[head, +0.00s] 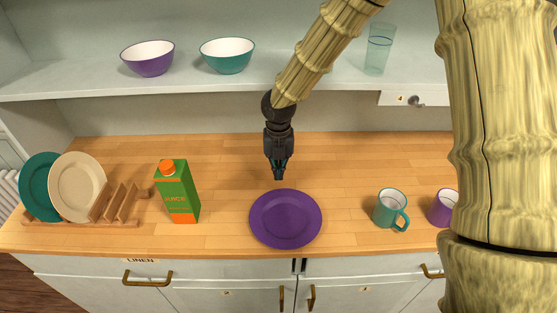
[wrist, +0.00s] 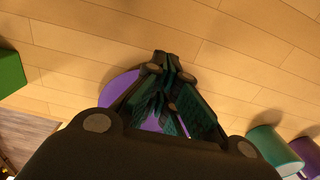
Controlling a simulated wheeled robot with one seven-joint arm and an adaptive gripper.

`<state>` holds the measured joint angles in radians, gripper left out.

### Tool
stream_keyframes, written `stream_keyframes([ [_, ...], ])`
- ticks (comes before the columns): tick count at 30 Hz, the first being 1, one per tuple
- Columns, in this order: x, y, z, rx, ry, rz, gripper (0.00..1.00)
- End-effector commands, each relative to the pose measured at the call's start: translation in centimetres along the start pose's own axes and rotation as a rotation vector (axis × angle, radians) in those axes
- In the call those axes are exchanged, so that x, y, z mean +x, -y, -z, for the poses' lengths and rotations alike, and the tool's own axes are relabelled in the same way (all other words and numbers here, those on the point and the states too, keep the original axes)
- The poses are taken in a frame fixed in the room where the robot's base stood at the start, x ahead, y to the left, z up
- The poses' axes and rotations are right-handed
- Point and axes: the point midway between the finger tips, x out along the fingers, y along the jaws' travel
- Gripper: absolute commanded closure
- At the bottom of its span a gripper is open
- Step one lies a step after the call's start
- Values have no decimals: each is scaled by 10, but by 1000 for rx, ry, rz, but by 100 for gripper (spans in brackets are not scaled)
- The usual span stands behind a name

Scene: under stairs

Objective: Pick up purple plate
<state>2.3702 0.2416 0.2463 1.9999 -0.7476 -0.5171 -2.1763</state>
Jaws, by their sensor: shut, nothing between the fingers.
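The purple plate (head: 286,219) lies flat on the wooden counter near its front edge in the head view. It also shows in the wrist view (wrist: 118,84), mostly hidden behind my gripper. My gripper (head: 279,174) points down above the counter, just behind the plate's far rim in the head view. Its fingers are shut with nothing between them. It appears apart from the plate; the exact height is hard to tell.
A green juice carton (head: 177,191) stands left of the plate. A teal mug (head: 391,209) and a purple mug (head: 443,208) stand to the right. A wooden rack (head: 118,205) holds plates at far left. A shelf (head: 110,79) with bowls runs above the counter.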

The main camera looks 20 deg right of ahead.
Motion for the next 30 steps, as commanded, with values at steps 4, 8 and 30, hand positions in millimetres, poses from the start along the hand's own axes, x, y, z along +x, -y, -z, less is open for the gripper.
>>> stream_keyframes([
  [4, 26, 0, -3, 1, -8, 5, 100],
  [8, 40, 1, -2, 2, -6, 4, 100],
  [30, 58, 1, 4, 3, -7, 3, 100],
])
